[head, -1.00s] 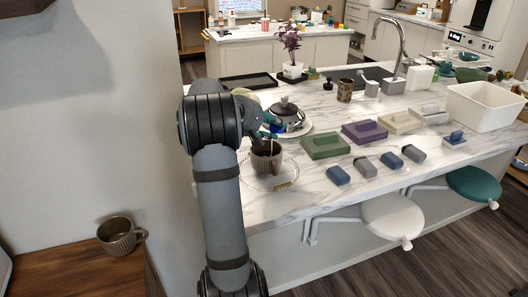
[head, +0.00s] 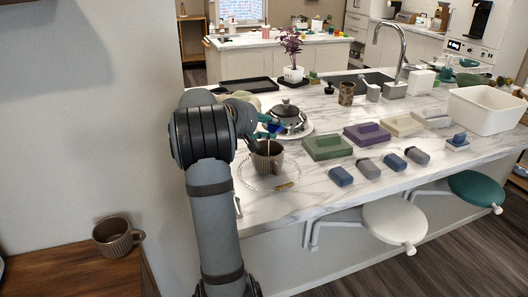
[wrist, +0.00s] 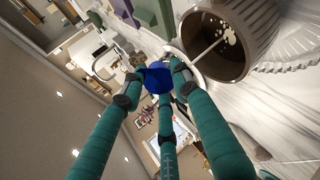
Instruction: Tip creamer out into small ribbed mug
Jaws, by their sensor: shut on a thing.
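A brown ribbed mug (head: 268,161) stands upright on a clear glass plate (head: 256,184) at the counter's left end. It also shows in the wrist view (wrist: 262,25), with white blobs inside. A thin white stream (wrist: 207,49) runs into its mouth. My gripper (wrist: 158,78) has teal fingers shut on a small blue thing, apparently the creamer (wrist: 158,80), near the mug. In the head view the blue creamer (head: 274,128) is just above the mug, mostly hidden by my gripper, so its tilt is hard to tell.
Another brown ribbed mug (head: 113,240) stands on the wooden table at lower left. Behind the ribbed mug is a lidded pot (head: 286,117) on a plate. Green (head: 327,147) and purple (head: 367,134) boxes and several small blocks lie to the right.

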